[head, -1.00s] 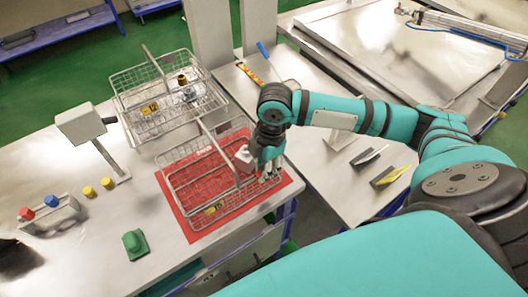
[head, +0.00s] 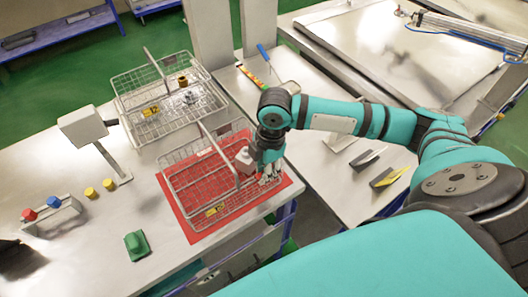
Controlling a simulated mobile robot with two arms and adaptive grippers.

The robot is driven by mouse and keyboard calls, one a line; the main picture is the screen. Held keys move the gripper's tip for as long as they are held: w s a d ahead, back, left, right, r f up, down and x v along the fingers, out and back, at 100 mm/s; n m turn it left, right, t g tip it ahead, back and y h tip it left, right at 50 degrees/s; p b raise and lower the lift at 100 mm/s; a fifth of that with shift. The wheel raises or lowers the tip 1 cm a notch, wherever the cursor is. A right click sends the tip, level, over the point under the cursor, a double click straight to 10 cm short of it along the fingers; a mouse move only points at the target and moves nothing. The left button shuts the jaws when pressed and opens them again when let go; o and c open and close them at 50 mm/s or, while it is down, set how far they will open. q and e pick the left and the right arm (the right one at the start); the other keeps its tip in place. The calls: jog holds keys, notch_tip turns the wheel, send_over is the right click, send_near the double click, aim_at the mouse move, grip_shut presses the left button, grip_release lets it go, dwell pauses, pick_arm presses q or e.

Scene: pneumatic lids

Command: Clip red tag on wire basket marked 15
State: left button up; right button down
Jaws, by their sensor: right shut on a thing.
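A wire basket (head: 170,180) stands on a red mat (head: 197,234) at the front of the table, with a raised handle across it. A small yellow label (head: 215,210) is on its near side; its number is too small to read. A second wire basket (head: 128,90) behind it has a yellow label (head: 151,111), also unreadable. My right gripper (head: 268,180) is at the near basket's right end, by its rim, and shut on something. Its fingers and the red background hide what it holds; I cannot make out a red tag. My left gripper is not in view.
A grey post-mounted box (head: 82,125), yellow buttons (head: 91,192), a holder with red and blue knobs (head: 52,211) and a green object (head: 136,245) stand left. A side table (head: 340,185) at right holds two dark holders, one with a yellow piece (head: 390,177).

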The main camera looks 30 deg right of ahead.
jog(key=shift+f, duration=0.15)
jog(key=c, duration=0.7)
grip_release()
jog(key=shift+c, duration=0.2)
notch_tip(320, 180, up, 3)
jog(key=p, duration=0.3)
jog(key=shift+f, duration=0.2)
jog(key=shift+r+p, duration=0.7)
jog(key=shift+r, duration=1.5)
